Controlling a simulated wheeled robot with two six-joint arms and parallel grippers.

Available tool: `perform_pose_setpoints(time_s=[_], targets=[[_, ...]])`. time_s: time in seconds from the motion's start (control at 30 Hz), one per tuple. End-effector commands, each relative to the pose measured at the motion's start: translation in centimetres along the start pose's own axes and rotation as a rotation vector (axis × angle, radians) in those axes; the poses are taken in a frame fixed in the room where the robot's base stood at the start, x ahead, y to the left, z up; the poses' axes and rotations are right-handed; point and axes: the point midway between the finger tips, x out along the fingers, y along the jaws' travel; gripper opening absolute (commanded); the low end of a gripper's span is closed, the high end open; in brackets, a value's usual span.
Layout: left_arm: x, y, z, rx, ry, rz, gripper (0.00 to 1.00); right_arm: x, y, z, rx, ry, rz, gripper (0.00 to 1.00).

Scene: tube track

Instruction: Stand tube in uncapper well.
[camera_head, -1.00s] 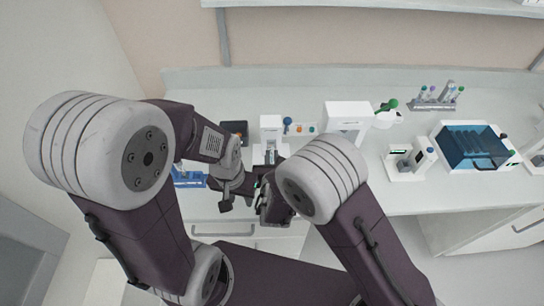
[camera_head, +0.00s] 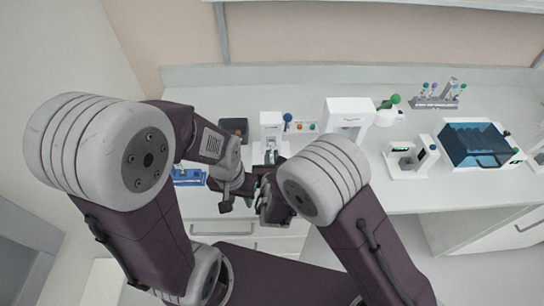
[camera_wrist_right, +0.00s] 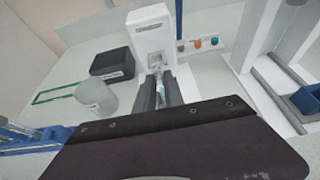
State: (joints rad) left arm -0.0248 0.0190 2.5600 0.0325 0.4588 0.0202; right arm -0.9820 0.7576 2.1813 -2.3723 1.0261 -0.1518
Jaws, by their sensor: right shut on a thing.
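The uncapper (camera_head: 270,120) looks like a white upright device on the bench; it also shows in the right wrist view (camera_wrist_right: 149,30). My right gripper (camera_head: 269,158) is in front of it at its base. In the right wrist view its dark fingers (camera_wrist_right: 158,92) are shut on a small pale tube (camera_wrist_right: 159,91), mostly hidden between them. I cannot tell whether the tube touches the well. My left gripper (camera_head: 226,204) is lower and to the left, near the bench's front edge, with its fingertips too small to judge.
A black box (camera_head: 234,127) stands left of the uncapper, and a blue rack (camera_head: 189,177) is partly behind my left arm. A larger white machine (camera_head: 348,116) stands to the right. Farther right are a tube rack (camera_head: 437,102) and a blue-lidded box (camera_head: 474,146).

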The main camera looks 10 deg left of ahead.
Motion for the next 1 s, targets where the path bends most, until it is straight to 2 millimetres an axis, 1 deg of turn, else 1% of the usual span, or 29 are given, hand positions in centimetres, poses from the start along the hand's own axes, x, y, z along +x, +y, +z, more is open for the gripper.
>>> perform_pose_setpoints(time_s=[0.03, 0.33, 0.63, 0.67, 0.7, 0.73, 1.0], targets=[[0.35, -0.01, 0.04, 0.0, 0.0, 0.0, 0.36, 0.12, -0.01, -0.29, 0.0, 0.0, 0.0, 0.0], [1.23, -0.02, 0.13, 0.0, 0.0, 0.0, 0.36, 0.39, -0.01, -0.92, 0.0, 0.0, 0.0, 0.0], [1.24, -0.03, 0.13, 0.0, 0.0, 0.0, 0.36, 0.38, 0.0, -0.89, 0.0, 0.0, 0.0, 0.0], [1.24, -0.02, 0.13, 0.0, 0.0, 0.0, 0.36, 0.38, 0.0, -0.89, 0.0, 0.0, 0.0, 0.21], [1.24, -0.02, 0.13, 0.0, 0.0, 0.0, 0.36, 0.38, 0.0, -0.89, 0.0, 0.0, 0.0, 0.32], [1.24, -0.02, 0.13, 0.0, 0.0, 0.0, 0.36, 0.38, 0.0, -0.89, 0.0, 0.0, 0.0, 0.38], [1.24, -0.03, 0.13, 0.0, 0.0, 0.0, 0.36, 0.38, 0.0, -0.9, 0.0, 0.0, 0.0, 0.38]])
